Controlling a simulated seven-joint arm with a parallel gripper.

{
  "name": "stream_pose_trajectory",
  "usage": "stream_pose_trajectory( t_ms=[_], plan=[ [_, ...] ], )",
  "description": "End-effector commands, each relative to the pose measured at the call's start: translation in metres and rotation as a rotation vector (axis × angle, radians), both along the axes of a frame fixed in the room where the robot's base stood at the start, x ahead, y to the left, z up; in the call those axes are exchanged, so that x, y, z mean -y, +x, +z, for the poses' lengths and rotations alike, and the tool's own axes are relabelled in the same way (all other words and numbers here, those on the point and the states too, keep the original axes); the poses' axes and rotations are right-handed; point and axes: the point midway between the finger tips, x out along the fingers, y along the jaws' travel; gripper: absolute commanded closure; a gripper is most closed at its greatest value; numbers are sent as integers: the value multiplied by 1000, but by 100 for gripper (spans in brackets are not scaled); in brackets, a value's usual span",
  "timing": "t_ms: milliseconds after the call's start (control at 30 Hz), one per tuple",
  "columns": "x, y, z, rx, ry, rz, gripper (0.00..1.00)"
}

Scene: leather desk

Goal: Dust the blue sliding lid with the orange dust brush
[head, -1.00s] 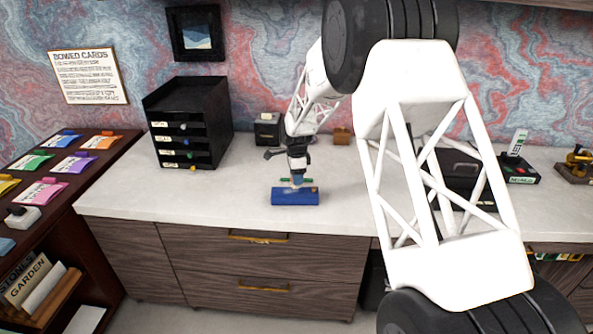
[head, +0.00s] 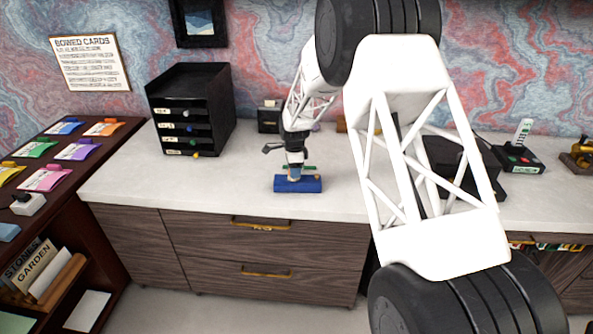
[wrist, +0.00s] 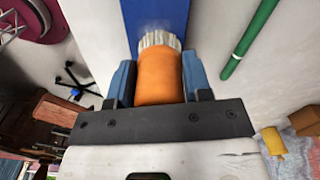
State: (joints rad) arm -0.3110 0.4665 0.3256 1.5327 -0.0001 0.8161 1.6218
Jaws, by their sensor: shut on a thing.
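The blue sliding lid (head: 298,186) lies on the pale desk top, near its front edge. In the wrist view the lid (wrist: 150,12) is a flat blue strip running away from my gripper. My gripper (head: 295,172) points down over the lid in the head view. In the wrist view my gripper (wrist: 160,85) has its two blue fingers shut on the orange dust brush (wrist: 160,78). The brush's pale bristles (wrist: 158,40) lie over the lid; whether they touch it I cannot tell. In the head view the brush is mostly hidden.
A green rod (wrist: 250,38) lies beside the lid. A black drawer unit (head: 190,108) stands at the back left, and a small dark box (head: 268,118) behind my gripper. Coloured cards (head: 78,151) lie on the left shelf. The counter left of the lid is clear.

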Motion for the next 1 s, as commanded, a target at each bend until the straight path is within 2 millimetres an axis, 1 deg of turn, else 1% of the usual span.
stream_pose_trajectory(
  t_ms=[33, 167, 200, 300, 333, 367, 400, 433, 467, 1000],
  plan=[
    [-1, 4, 2, -1, 0, 0, 73],
    [-13, 1, -1, -2, -1, 2, 73],
    [-11, -3, 2, -1, 0, 1, 73],
    [-10, -12, -1, -1, 0, 1, 73],
    [-10, -11, 4, 2, 1, 0, 73],
    [-10, -10, 5, 0, 0, 0, 73],
    [-10, -10, 16, 2, 1, 0, 73],
    [-10, -10, 21, 1, 0, 0, 73],
    [-10, -11, 22, 0, 0, 0, 73],
    [-10, -10, 71, 1, 0, 0, 73]
  ],
)
